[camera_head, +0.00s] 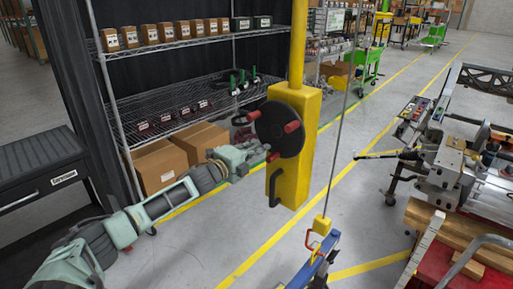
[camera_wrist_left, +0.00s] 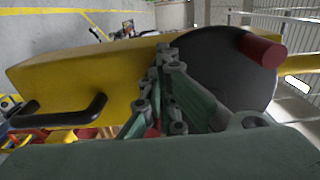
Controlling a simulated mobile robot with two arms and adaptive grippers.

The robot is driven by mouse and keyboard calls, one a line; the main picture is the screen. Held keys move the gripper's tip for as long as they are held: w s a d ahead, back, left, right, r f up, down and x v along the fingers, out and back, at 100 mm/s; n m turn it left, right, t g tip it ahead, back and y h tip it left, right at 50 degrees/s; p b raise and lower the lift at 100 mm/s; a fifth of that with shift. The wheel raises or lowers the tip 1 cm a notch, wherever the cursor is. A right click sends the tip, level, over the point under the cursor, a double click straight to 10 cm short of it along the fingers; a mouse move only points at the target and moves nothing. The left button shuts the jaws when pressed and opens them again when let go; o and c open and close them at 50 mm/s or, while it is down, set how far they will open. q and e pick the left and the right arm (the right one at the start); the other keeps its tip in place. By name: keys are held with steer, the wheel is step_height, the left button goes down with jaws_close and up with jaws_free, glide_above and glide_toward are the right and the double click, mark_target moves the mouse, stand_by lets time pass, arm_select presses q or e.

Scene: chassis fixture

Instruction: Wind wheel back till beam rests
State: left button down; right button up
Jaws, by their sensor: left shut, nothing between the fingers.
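The wheel (camera_head: 280,130) is a dark disc with red handles, mounted on a yellow housing (camera_head: 308,165) on a yellow post. In the left wrist view the disc (camera_wrist_left: 235,75) fills the right side, with one red handle (camera_wrist_left: 262,49) sticking out. My left gripper (camera_head: 258,150) is at the disc's lower left, close to a red handle (camera_head: 273,157). Its fingers (camera_wrist_left: 168,65) are shut and empty, in front of the disc; I cannot tell whether they touch it. A blue beam (camera_head: 320,262) hangs at a yellow hook block (camera_head: 322,225) below a cable. Its underside is out of frame. My right gripper is not in view.
A black bent handle (camera_head: 273,188) sticks out from the housing below the wheel. A wire shelf (camera_head: 190,45) with boxes stands behind my left arm. A machine with wooden blocks (camera_head: 445,228) is at the right. The floor between is clear.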

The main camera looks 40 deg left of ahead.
arm_select(q)
steer(key=d+f, duration=0.1)
steer(key=d, duration=0.2)
steer(key=shift+s+f+b, duration=0.2)
steer(key=shift+f+b, duration=0.1)
steer(key=shift+f, duration=0.1)
steer(key=shift+s+d+f+p, duration=0.15)
steer(key=shift+d, duration=0.7)
steer(key=shift+s+d+f+p, duration=0.15)
steer(key=shift+d, duration=0.7)
steer(key=shift+w+d, duration=0.2)
steer(key=shift+w, duration=0.1)
steer(key=shift+a+r, duration=0.25)
steer(key=shift+a, duration=0.8)
steer(key=p, duration=0.2)
glide_toward(272, 161)
steer(key=w+a, duration=0.2)
steer(key=shift+w+a, duration=0.1)
steer(key=shift+a, duration=0.15)
